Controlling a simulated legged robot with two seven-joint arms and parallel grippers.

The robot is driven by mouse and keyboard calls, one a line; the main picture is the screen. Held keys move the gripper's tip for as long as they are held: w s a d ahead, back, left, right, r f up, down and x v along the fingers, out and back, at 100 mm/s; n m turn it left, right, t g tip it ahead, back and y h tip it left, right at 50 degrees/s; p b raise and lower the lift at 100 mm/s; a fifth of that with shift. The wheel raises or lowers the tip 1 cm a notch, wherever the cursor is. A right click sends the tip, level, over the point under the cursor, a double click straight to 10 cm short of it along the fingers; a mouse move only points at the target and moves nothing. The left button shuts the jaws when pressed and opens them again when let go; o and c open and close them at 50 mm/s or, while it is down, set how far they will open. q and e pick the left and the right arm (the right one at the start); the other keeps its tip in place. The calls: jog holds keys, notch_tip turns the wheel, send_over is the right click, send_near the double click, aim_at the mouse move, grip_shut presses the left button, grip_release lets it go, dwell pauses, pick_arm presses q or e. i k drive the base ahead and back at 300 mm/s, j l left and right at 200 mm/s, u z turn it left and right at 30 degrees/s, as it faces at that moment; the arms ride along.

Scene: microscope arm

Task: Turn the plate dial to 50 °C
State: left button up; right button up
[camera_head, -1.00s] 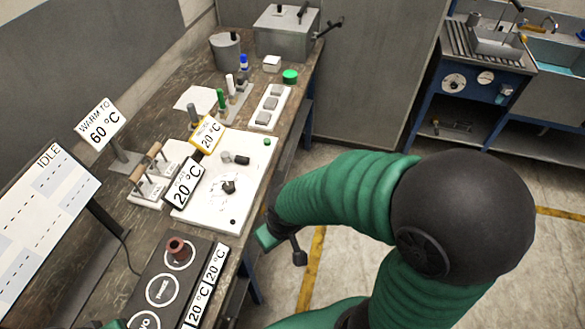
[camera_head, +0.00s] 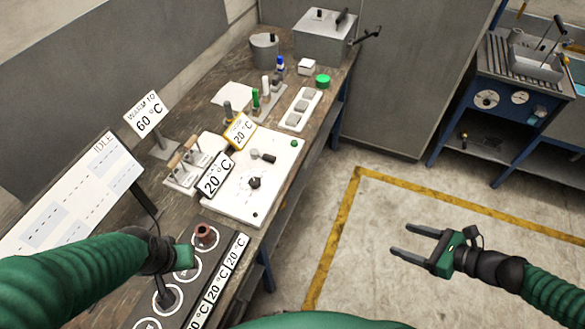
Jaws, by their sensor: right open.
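The white plate unit (camera_head: 235,207) lies on the bench, with a dark dial knob (camera_head: 254,183) on its top. The dial's markings are too small to read. A black-framed sign (camera_head: 215,178) at its left edge reads 20 °C, and a yellow-framed sign (camera_head: 240,130) behind it also reads 20 °C. My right gripper (camera_head: 407,242) is open and empty over the floor, well to the right of the plate unit, fingers pointing left. My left gripper (camera_head: 178,268) is over the black block at the lower left, apart from the dial; its fingers are not clear.
A black block (camera_head: 222,233) with ringed positions and 20 °C labels holds a brown piece (camera_head: 205,235). A sign (camera_head: 147,113) reads WARM TO 60 °C, and a board (camera_head: 75,195) reads IDLE. Bottles and a white tray (camera_head: 300,108) stand behind. Floor at right is clear.

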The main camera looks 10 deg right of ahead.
aim_at(255, 182)
jog(key=i+l+u, duration=0.25)
jog(key=l+u, duration=0.2)
jog(key=l, duration=0.2)
jog(key=i+l+u, duration=0.25)
jog(key=k+l, duration=0.05)
jog(key=l, duration=0.05)
